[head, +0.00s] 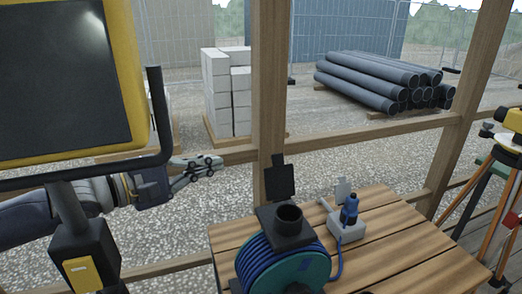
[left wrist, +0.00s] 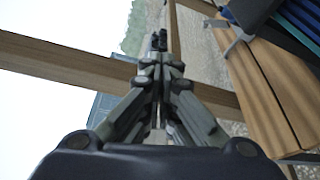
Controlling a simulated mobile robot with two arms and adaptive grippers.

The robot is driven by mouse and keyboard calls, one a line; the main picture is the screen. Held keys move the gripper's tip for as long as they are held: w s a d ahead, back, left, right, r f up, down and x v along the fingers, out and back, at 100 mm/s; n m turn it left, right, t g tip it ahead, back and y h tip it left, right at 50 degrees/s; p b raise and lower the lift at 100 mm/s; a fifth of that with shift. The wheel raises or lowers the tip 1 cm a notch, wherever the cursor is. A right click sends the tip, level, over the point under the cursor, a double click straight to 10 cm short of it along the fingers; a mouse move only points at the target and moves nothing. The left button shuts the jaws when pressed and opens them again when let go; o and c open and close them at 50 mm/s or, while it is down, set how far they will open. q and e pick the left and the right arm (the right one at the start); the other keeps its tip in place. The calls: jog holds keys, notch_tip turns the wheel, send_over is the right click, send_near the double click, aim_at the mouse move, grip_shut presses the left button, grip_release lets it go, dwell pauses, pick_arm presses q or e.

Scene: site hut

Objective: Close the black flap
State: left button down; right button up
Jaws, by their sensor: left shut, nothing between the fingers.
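The black flap (head: 279,182) stands upright, open, at the back edge of a black housing with a round socket (head: 289,214). The housing sits on top of a teal reel wound with blue cable (head: 285,262), on the wooden table. My left gripper (head: 214,163) is shut and empty, in the air to the left of the flap and apart from it. It also shows in the left wrist view (left wrist: 159,40), its fingers together with nothing between them. My right gripper is not in view.
A grey box (head: 347,230) with a blue plug (head: 350,208) and a raised light grey flap (head: 342,188) stands right of the reel on the table (head: 415,245). A wooden post (head: 268,80) rises behind. A yellow-framed dark panel (head: 128,60) fills the left. A tripod (head: 485,190) stands right.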

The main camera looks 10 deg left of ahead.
aim_at(278, 175)
pick_arm(q)
jog(key=w+d+p, duration=0.4)
jog(key=d+p, duration=0.1)
jog(key=d, duration=0.4)
jog(key=shift+d+r+h+p, duration=0.2)
jog(key=shift+r+h+p, duration=0.1)
jog(key=shift+r+p, duration=0.1)
dwell(0.4)
